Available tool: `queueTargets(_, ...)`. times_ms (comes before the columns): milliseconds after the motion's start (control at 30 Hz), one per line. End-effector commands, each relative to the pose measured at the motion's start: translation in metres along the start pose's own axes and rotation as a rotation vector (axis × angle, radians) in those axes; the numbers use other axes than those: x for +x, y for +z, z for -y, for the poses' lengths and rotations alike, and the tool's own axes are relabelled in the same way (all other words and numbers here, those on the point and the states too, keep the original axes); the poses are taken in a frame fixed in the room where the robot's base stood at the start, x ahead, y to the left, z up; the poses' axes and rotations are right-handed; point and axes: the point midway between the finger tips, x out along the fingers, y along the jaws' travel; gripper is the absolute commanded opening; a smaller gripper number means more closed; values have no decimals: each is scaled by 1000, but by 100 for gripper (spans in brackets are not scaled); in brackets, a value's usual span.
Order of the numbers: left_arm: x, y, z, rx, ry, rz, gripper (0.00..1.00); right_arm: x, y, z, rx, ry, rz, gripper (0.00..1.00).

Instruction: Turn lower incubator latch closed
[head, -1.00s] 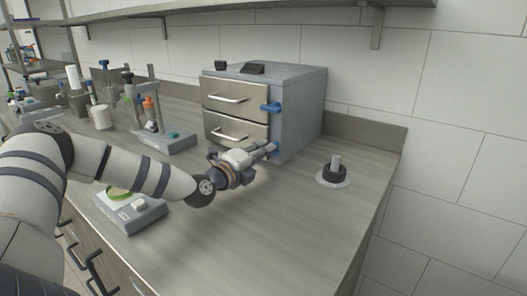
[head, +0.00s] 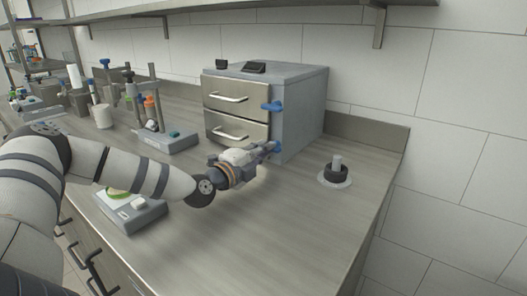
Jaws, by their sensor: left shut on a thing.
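The incubator (head: 303,112) is a grey box with two steel-fronted drawers, standing at the back of the counter. The lower drawer (head: 233,131) and the upper drawer (head: 233,96) look shut. The blue lower latch (head: 277,147) is at the right front edge of the incubator, partly hidden by my fingers. The blue upper latch (head: 272,106) above it sticks out sideways. My left gripper (head: 269,148) is at the lower latch and shut on it. My right gripper is not in view.
A black knob-like piece on a white disc (head: 336,174) stands to the right. A grey device with a green ring (head: 133,212) sits at the front left. Several stands and bottles (head: 130,95) are at the back left. The counter's front middle (head: 260,235) is clear.

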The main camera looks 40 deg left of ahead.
Motion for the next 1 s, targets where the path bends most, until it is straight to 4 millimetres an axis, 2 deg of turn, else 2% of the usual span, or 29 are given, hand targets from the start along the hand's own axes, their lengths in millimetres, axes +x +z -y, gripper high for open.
queueTargets(100, -1, -2, -3, -3, 8, -6, 0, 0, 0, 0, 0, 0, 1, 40)
queueTargets(133, -1, -2, -3, -3, 8, -6, 13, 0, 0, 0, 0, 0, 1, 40)
queueTargets(200, -1, -2, -3, -2, 8, -6, 29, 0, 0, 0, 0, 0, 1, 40)
queueTargets(567, -5, 0, -1, -2, 3, 0, 31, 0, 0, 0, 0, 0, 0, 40)
queueTargets(1000, -101, 0, -2, -5, 4, 1, 31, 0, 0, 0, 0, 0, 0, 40)
